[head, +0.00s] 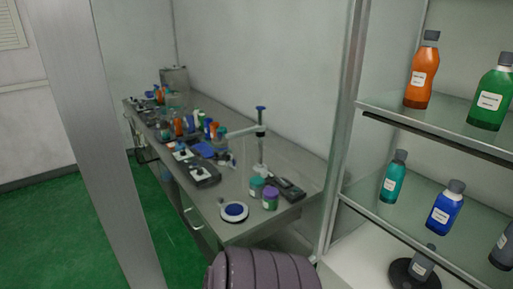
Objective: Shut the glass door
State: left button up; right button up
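The glass door stands open, swung out to the left of the cabinet. Its wide grey metal edge (95,130) runs from top to bottom at the left of the head view. Its clear pane seems to span from that edge to the cabinet's metal upright (345,120), with the room showing through it. The glass-shelved cabinet (435,125) is at the right, its front uncovered. The door's handle cannot be made out. Neither of my grippers is visible.
Bottles stand on the shelves, including an orange one (422,72) and a blue one (445,210). A cluttered grey workbench (285,215) shows behind the glass. A ribbed mauve shape (262,272) fills the bottom middle. Green floor (50,225) is clear at left.

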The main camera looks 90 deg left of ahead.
aim_at(65, 31)
jog(key=k+j+u, duration=0.1)
jog(key=k, duration=0.4)
jog(key=k+j+u, duration=0.15)
jog(key=k, duration=0.4)
jog(key=k+j+u, duration=0.1)
jog(key=j, duration=0.65)
jog(key=j+u, duration=0.15)
jog(key=j, duration=0.6)
